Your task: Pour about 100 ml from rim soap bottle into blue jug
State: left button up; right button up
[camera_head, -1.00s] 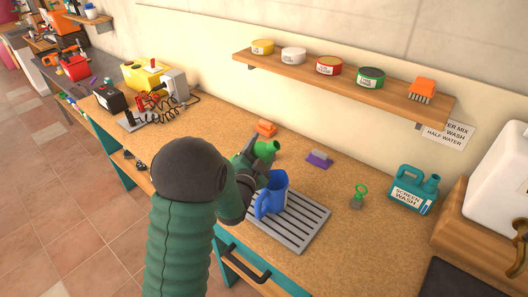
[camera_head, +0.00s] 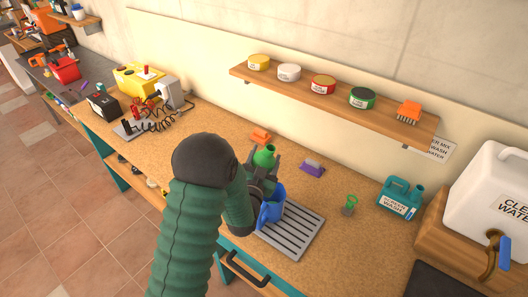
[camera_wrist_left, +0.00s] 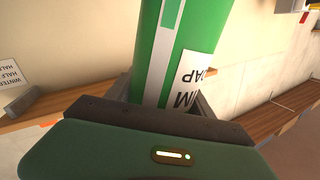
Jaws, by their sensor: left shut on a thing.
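The green rim soap bottle (camera_head: 264,157) is in my left gripper (camera_head: 261,174), above and slightly behind the blue jug. Its open neck points mostly upward in the head view. The left wrist view shows its green body (camera_wrist_left: 194,28) with a pale stripe and part of a white label, between the fingers. No stream of liquid is visible. The blue jug (camera_head: 271,211) stands on the grey slatted tray (camera_head: 301,226), partly hidden by my left wrist. Its inside and any liquid level cannot be seen. My right gripper is out of view.
A teal screen wash can (camera_head: 399,199) and a white water container (camera_head: 487,200) stand right. A wall shelf (camera_head: 330,103) holds several tins.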

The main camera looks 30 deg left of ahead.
pick_arm(q)
jog(key=shift+d+r+n, duration=0.2)
jog(key=shift+r+n, duration=0.15)
jog(key=shift+n, duration=0.05)
jog(key=f+b, duration=0.1)
jog(key=b, duration=0.3)
jog(key=shift+w+d, duration=0.1)
jog(key=shift+w+d+f+n+t+h, duration=0.15)
jog(key=shift+d+n+h, duration=0.15)
jog(key=shift+d, duration=0.35)
jog(key=shift+d+f+n+t+h, duration=0.1)
jog(key=shift+d+f+n+h, duration=0.15)
jog(key=shift+d, duration=0.35)
jog(key=shift+w+d+f+n+t+h, duration=0.1)
jog(key=shift+d+n+h, duration=0.25)
jog(key=shift+d, duration=0.3)
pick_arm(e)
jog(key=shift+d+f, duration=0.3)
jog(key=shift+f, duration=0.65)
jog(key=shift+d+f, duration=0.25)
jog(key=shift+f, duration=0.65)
